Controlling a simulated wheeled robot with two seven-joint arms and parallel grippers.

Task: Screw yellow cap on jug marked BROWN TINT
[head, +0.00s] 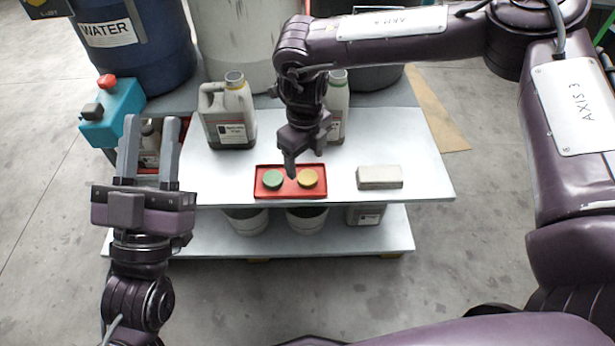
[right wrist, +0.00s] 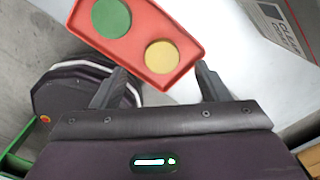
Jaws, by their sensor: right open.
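The yellow cap (head: 308,179) lies flat in a red tray (head: 290,194), right of a green cap (head: 272,179). My right gripper (head: 290,168) is over the tray. In the right wrist view, its open fingers (right wrist: 162,72) stand on either side of the yellow cap (right wrist: 162,57), not visibly touching it. A translucent jug (head: 228,112) with dark contents and an open neck stands at the back left of the table. A second jug (head: 339,100) is partly hidden behind my right gripper. I cannot read either label surely. My left gripper (head: 150,135) is open and empty at the left.
A grey block (head: 379,177) lies right of the tray on the white table (head: 425,185). A teal container (head: 112,112) with a red cap and a blue WATER drum (head: 135,55) stand at the left. A small bottle (head: 150,135) shows behind my left fingers. Buckets sit on the lower shelf.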

